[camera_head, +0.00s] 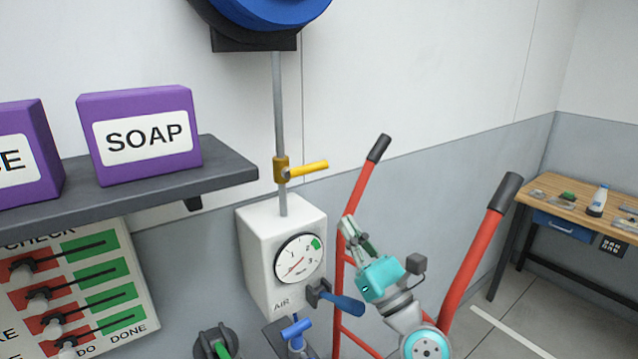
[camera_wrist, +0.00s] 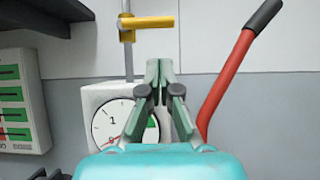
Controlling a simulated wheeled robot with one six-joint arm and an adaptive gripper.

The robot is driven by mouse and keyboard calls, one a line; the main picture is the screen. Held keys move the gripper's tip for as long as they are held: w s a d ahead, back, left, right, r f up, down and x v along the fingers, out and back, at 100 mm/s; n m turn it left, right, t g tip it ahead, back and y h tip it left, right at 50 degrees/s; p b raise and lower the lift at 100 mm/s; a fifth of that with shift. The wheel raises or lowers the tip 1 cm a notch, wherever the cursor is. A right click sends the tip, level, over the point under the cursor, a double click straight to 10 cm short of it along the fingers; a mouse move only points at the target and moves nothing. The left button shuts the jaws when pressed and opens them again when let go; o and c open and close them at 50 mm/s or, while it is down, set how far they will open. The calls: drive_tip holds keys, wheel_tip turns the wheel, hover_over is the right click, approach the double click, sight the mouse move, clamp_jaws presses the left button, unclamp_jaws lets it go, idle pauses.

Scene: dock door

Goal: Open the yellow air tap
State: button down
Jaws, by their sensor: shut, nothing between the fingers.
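The yellow air tap (camera_head: 305,170) sits on a grey vertical pipe (camera_head: 279,105) above a white box with a round gauge (camera_head: 298,260). Its yellow lever points right, across the pipe. In the wrist view the yellow tap (camera_wrist: 148,22) is at the top, above and slightly left of my fingertips, with its lever level. My gripper (camera_head: 350,228) is shut and empty, in front of the wall to the right of the gauge box and below the tap lever. It also shows in the wrist view (camera_wrist: 159,68), apart from the tap. The gauge needle points to the lower left.
A red hand truck (camera_head: 470,255) with black grips stands around my arm on the right. A blue-handled valve (camera_head: 340,302) is below the gauge. A blue reel (camera_head: 265,10) is overhead.

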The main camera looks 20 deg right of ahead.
sight(307, 169)
idle(0.3)
drive_tip(key=x, duration=1)
